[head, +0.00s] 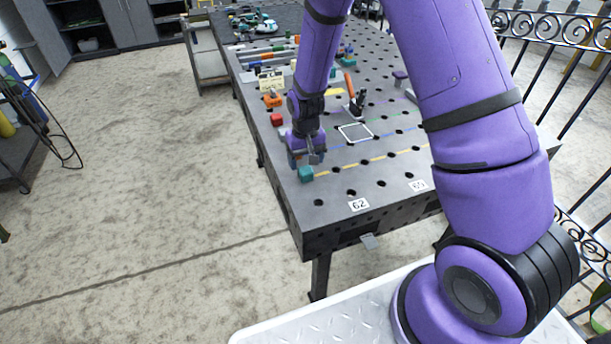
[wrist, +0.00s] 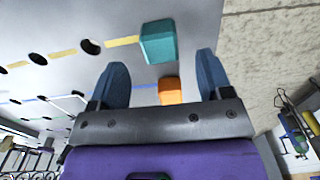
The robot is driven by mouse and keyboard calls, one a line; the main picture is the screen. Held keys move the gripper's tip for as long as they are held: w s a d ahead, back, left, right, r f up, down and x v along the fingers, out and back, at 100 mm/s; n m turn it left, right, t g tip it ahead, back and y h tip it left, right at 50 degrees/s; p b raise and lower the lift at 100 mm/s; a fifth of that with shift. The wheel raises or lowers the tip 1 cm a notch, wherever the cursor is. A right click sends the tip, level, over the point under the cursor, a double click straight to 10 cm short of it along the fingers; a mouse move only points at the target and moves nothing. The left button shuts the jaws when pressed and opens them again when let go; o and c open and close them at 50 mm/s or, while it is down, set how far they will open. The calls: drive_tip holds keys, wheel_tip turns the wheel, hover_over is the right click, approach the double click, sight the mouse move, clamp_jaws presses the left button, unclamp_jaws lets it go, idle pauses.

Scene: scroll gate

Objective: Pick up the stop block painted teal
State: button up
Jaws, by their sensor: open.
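The teal stop block (head: 306,174) sits on the dark perforated table near its left front edge. In the wrist view the teal block (wrist: 158,42) lies ahead of my gripper, beyond and between the fingertips, nearer the right one. My gripper (head: 308,160) is just behind the block in the head view, low over the table. In the wrist view my gripper (wrist: 160,78) is open, its two blue fingers apart with nothing gripped. A gap shows between the fingers and the teal block.
An orange block (wrist: 170,90) shows between the fingers in the wrist view. A red block (head: 277,119) and an orange block (head: 272,100) sit farther back along the table's left edge. A white square outline (head: 356,133) marks the tabletop. The front tabletop (head: 385,190) is clear.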

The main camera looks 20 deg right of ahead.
sight(306, 169)
drive_tip(key=shift+f, duration=2.6)
drive_tip(key=c, duration=1.2)
